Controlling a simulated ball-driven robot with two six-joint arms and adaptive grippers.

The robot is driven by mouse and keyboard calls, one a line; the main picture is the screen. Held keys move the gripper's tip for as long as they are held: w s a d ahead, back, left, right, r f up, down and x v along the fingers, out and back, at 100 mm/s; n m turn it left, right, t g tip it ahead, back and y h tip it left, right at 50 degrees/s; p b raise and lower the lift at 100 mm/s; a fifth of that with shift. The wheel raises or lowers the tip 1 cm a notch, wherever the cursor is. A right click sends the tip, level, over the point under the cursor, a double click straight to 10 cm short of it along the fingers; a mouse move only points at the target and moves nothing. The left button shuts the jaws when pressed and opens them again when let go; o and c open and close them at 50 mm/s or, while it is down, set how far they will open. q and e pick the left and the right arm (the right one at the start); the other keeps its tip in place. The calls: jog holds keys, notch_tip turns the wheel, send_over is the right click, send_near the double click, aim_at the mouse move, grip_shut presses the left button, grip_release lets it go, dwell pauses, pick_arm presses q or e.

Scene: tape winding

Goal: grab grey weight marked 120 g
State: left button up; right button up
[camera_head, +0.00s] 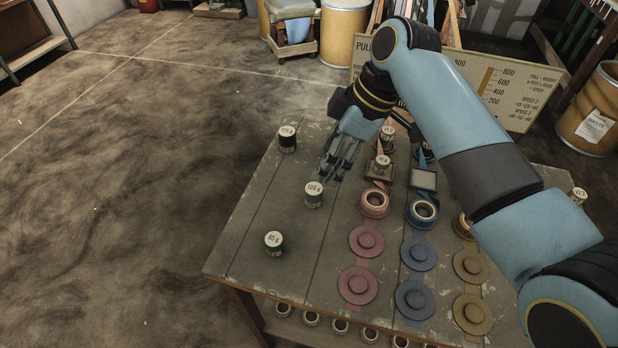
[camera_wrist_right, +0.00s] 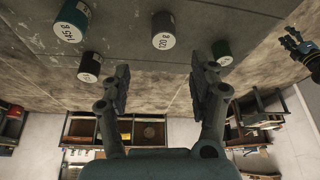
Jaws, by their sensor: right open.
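The grey weight marked 120 g (camera_head: 314,196) stands upright on the wooden table, its label facing up. In the right wrist view the 120 g weight (camera_wrist_right: 163,28) shows beyond the fingers, roughly centred between them. My right gripper (camera_head: 335,172) is open and empty, just above and right of the weight in the head view, apart from it. In the wrist view both fingers of this gripper (camera_wrist_right: 160,78) are spread. What looks like my left gripper (camera_wrist_right: 294,42) shows at the right edge of the wrist view, its opening unclear.
A dark weight (camera_head: 288,140) stands behind the 120 g one, and a dark green 85 g weight (camera_head: 274,243) stands in front. Pink (camera_head: 366,241), blue (camera_head: 418,252) and tan (camera_head: 471,265) discs lie to the right. A signboard (camera_head: 520,92) stands behind. The table's left boards are mostly clear.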

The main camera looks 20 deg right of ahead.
aim_at(315, 188)
jog(key=x, duration=0.4)
jog(key=shift+s, duration=0.2)
jog(key=shift+w+f, duration=0.1)
jog(key=shift+f, duration=0.15)
jog(key=x, duration=0.4)
jog(key=shift+s+d+f+b, duration=0.15)
jog(key=shift+s+f+b, duration=0.1)
jog(key=shift+f+b, duration=0.15)
jog(key=shift+w+f, duration=0.1)
jog(key=shift+f, duration=0.1)
jog(key=shift+c, duration=1.6)
jog(key=c, duration=0.7)
jog(key=shift+c, duration=1)
pick_arm(q)
jog(key=shift+g, duration=0.3)
jog(key=s, duration=0.2)
jog(key=s+f, duration=0.1)
jog(key=s, duration=0.1)
jog(key=shift+s+f, duration=0.1)
jog(key=shift+s, duration=0.2)
pick_arm(e)
grip_shut()
